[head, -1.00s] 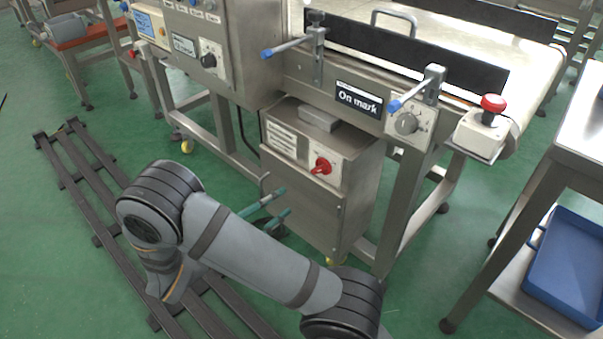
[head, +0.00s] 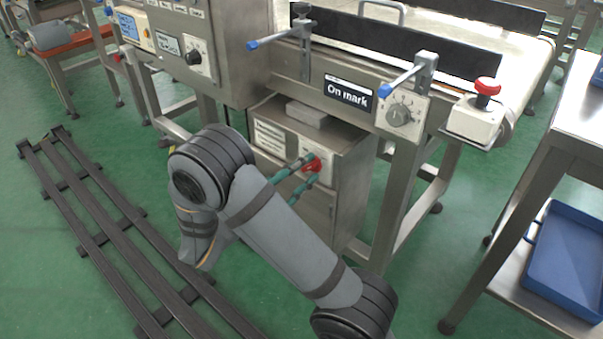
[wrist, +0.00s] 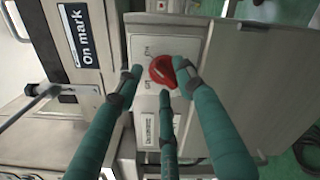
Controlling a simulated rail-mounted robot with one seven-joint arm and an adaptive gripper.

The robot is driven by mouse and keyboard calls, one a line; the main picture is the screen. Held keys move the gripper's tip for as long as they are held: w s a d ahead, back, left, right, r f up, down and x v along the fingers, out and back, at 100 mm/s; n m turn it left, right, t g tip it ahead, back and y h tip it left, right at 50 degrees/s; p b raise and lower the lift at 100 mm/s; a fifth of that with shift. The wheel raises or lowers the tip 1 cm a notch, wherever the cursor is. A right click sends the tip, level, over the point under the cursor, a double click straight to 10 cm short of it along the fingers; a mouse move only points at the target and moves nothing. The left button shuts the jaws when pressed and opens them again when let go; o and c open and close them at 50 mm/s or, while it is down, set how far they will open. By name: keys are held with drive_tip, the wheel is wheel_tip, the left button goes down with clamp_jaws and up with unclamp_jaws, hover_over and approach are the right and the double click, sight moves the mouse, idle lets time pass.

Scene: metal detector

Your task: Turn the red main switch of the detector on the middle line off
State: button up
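The red main switch (head: 312,163) is a rotary knob on the front of the steel cabinet (head: 350,190) below the "On mark" conveyor. In the wrist view the red knob (wrist: 162,71) sits on a pale plate with small lettering beside it. My gripper (head: 309,171) has green fingers and is at the switch. In the wrist view its three fingers (wrist: 158,78) are spread around the knob, with a gap at the left fingertip. The right fingertip is close against the knob's edge; I cannot tell whether it touches.
A grey dial (head: 403,114) and a red emergency button (head: 487,87) are on the conveyor frame above right. Blue-tipped rods (head: 270,42) stick out above the cabinet. A steel table with a blue tray (head: 565,260) stands at right. The green floor between is clear.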

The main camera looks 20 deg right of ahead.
drive_tip(key=shift+c, duration=1.4)
clamp_jaws()
